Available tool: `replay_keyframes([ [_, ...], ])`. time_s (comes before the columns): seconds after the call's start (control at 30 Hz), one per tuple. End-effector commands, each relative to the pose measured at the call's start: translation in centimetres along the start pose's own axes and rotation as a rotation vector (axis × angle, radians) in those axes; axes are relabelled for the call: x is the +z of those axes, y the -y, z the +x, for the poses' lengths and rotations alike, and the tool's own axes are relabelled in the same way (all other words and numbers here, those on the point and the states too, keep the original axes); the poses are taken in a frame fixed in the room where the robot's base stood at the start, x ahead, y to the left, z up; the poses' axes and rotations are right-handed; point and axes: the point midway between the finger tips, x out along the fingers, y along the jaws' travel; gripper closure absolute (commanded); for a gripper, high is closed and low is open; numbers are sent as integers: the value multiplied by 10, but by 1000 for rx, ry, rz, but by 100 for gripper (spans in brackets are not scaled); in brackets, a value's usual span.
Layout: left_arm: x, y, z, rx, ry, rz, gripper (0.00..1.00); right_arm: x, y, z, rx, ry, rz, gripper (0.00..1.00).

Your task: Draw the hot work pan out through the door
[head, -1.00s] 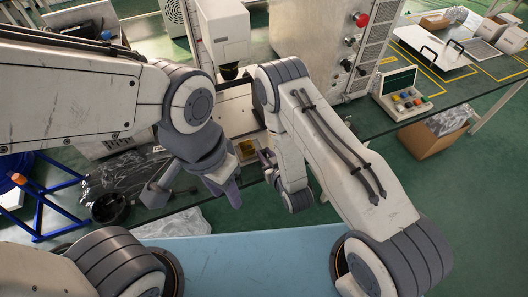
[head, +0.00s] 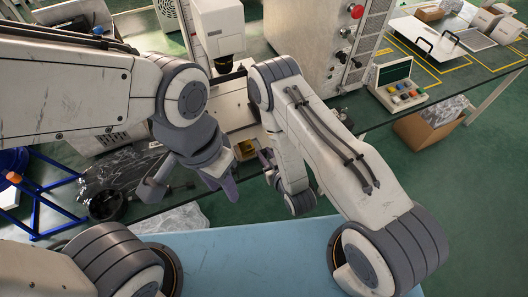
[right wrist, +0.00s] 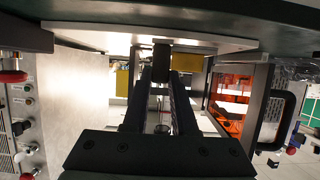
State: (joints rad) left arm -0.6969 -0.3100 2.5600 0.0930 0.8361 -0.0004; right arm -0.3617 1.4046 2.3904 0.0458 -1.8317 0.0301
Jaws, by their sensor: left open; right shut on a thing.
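The hot work pan shows only in part: a small yellowish piece (head: 246,149) sits between my grippers in the head view, at the near edge of the pale machine base. My right gripper (head: 270,165) is just right of it, partly covered by its own arm. In the right wrist view the two dark fingers (right wrist: 163,95) are closed on a dark handle-like piece (right wrist: 162,52). The rest of the pan is hard to make out. My left gripper (head: 190,188) is open and empty, left of the pan. I cannot make out the door for certain.
A black-handled panel (right wrist: 272,118) and orange interior show in the right wrist view. Dark wrapped goods (head: 118,180) lie left. A blue surface (head: 240,262) is in front.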

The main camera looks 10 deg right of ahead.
Motion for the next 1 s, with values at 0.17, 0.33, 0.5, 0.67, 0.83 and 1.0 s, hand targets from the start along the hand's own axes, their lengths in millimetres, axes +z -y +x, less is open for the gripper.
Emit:
replay_keyframes([
  [0.17, 0, 0, 0, 0, 0, 0, 58, 1, 0, -5, 0, -3, 1, 100],
  [0.33, 0, 0, 0, 0, 0, 0, 58, 3, 0, -9, 0, -3, 1, 100],
  [0.5, 0, 0, 0, 0, 0, 0, 58, 4, 0, -13, -1, -4, 1, 100],
  [0.67, 0, 0, 0, 0, 0, 0, 58, 6, 0, -18, -1, -3, 1, 100],
  [0.83, 0, 0, 0, 0, 0, 0, 58, 7, 0, -20, -1, -4, 0, 100],
  [1.0, 0, 0, 0, 0, 0, 0, 58, 6, 0, -20, -1, -4, 0, 100],
])
